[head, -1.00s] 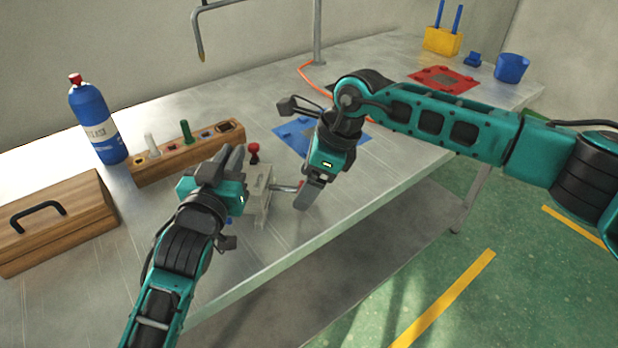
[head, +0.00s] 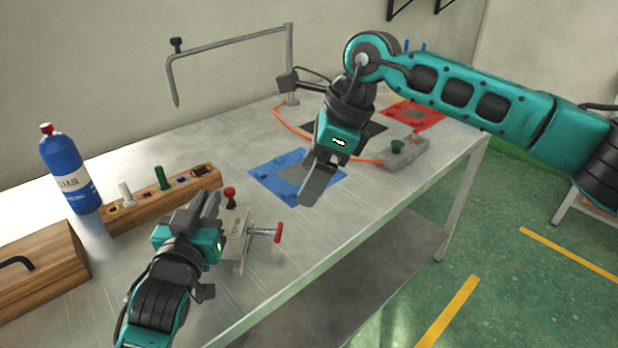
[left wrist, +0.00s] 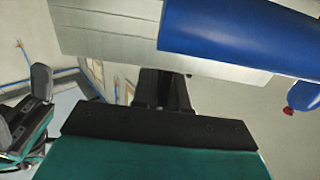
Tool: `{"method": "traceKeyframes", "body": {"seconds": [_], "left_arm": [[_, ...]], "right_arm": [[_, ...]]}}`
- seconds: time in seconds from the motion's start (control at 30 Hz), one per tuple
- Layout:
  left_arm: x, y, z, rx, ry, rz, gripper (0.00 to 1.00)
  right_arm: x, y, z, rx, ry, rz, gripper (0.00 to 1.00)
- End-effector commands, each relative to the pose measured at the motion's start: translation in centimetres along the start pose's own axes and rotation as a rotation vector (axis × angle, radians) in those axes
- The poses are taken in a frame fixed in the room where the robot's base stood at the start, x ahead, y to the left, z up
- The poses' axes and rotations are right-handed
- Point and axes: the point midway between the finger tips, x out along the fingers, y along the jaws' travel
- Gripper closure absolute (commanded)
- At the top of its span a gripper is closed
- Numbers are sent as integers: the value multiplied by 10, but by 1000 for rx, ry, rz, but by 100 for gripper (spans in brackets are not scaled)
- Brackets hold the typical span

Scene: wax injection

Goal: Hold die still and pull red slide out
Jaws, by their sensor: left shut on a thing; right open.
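The die is a light grey block (head: 236,250) near the table's front edge, with a red knob (head: 230,196) on top. The red slide (head: 278,232) shows as a red end piece on a metal rod sticking out of the die's right side. My left gripper (head: 211,206) is shut on the die from its left; its fingers hide part of it. My right gripper (head: 317,186) is open and empty, above and to the right of the slide, apart from it. In the left wrist view a pale grey block (left wrist: 110,30) and a blue cylinder (left wrist: 240,40) fill the top.
A wooden rack (head: 150,203), a blue bottle (head: 68,170) and a wooden box (head: 45,262) stand left. A blue mat (head: 265,178), a grey device (head: 405,157) and a red mat (head: 425,114) lie right. The table is clear right of the slide.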

Motion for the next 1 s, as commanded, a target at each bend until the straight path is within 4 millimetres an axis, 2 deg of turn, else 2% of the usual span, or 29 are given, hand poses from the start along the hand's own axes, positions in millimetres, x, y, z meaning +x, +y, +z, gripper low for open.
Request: {"method": "traceKeyframes", "body": {"seconds": [0.2,0.23,0.53,0.83,1.0], "left_arm": [[0,-2,0,3,-1,-5,100],[0,-2,0,3,-1,-5,86],[0,-1,0,1,0,-2,57],[-2,0,0,0,0,-1,57],[-20,0,1,-1,-2,0,57]], "right_arm": [[0,0,0,0,0,-1,17],[0,0,0,0,0,-1,17],[0,0,0,0,0,-1,17],[1,0,0,0,0,0,17],[1,0,0,0,0,0,17]]}}
